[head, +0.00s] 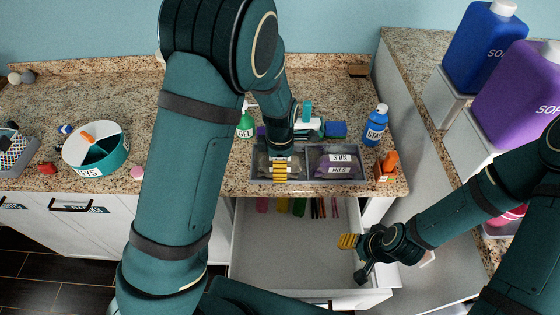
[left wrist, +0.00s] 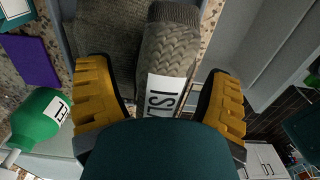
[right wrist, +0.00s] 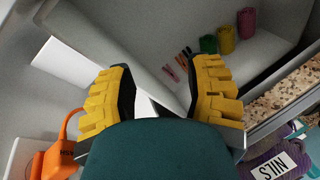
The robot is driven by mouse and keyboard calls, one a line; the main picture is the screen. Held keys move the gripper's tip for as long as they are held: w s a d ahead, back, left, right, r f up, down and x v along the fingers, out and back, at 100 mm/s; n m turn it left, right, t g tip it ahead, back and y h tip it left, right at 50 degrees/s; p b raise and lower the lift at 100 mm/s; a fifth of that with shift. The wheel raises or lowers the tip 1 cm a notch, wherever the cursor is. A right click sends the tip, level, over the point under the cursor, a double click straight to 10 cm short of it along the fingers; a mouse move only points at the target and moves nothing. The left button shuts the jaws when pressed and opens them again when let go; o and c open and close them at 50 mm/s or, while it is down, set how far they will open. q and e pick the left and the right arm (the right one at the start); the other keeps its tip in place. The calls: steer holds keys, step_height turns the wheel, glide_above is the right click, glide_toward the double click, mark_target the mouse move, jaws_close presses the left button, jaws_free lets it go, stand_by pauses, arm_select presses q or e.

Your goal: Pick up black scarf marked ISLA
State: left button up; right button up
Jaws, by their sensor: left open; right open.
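The scarf marked ISL, its last letters hidden, is grey-brown and knitted in the left wrist view (left wrist: 168,38). It lies folded in the left compartment of a grey tray (head: 310,182) on the counter, mostly covered by my arm in the head view. A second grey-brown knit piece (left wrist: 108,35) lies beside it. My left gripper (head: 280,172) is open over the tray, its yellow fingers on either side of the labelled scarf; contact cannot be told. My right gripper (head: 349,241) is open and empty above the open drawer's right side.
Purple scarves marked NILS (head: 338,163) fill the tray's right compartment. A green bottle (head: 246,122), a blue STAIN bottle (head: 376,126) and an orange item (head: 387,165) stand close by. An open drawer (head: 285,250) with coloured rolls at its back lies below the counter.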

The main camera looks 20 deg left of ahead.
arm_select(q)
steer(key=shift+c, duration=0.3)
steer(key=c, duration=1.3)
